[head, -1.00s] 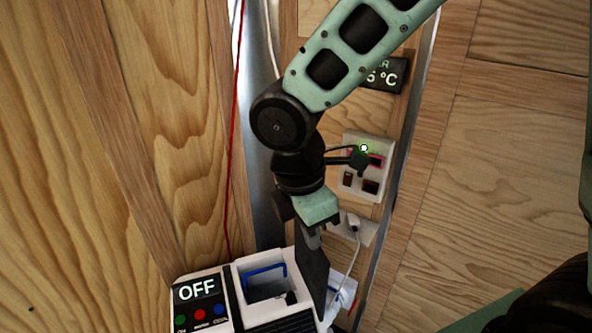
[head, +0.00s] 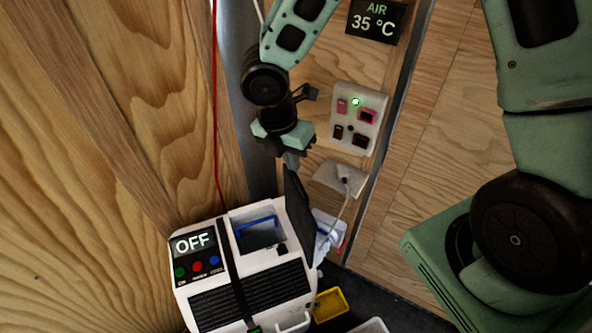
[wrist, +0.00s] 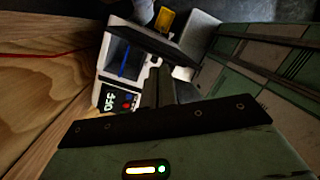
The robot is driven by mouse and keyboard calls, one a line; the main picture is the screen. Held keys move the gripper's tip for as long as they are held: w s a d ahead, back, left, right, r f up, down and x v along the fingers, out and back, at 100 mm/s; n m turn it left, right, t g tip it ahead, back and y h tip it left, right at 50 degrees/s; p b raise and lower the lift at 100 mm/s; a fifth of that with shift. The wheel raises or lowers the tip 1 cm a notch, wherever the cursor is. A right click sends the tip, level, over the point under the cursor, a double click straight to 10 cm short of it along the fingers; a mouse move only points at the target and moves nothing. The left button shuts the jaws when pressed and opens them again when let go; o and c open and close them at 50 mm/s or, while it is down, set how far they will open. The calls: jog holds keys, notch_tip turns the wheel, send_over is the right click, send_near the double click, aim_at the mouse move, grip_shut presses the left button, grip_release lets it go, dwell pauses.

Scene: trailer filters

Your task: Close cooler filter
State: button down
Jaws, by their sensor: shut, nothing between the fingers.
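The white cooler (head: 185,295) stands at the bottom of the head view, with a display reading OFF and coloured buttons. Its top compartment (head: 262,234) is open, and a blue-framed filter (head: 256,222) shows inside. The dark lid (head: 298,215) stands up at the right of the opening. My gripper (head: 291,164) is shut and empty, pointing down just above the lid's top edge; I cannot tell whether it touches. In the wrist view the cooler (wrist: 112,75), its opening and the dark lid (wrist: 165,45) show beyond the gripper.
A wall panel with switches (head: 357,117) and a socket with a plugged cable (head: 340,178) are right of my gripper. An air display (head: 375,20) reads 35 °C. A yellow tray (head: 331,304) lies right of the cooler. Wooden walls stand close on both sides.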

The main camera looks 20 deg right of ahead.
send_over(297, 228)
jog(key=shift+w+f, duration=0.15)
jog(key=shift+f, duration=2.15)
notch_tip(297, 228, down, 22)
jog(key=b, duration=1.7)
jog(key=shift+f, duration=0.2)
jog(key=shift+a+f+b, duration=0.1)
jog(key=shift+f+b, duration=0.05)
jog(key=shift+b, duration=0.15)
jog(key=shift+f, duration=0.15)
notch_tip(297, 228, up, 15)
jog(key=a+p, duration=0.2)
jog(key=p, duration=0.3)
jog(key=shift+w+a+f, duration=0.2)
jog(key=shift+a, duration=0.15)
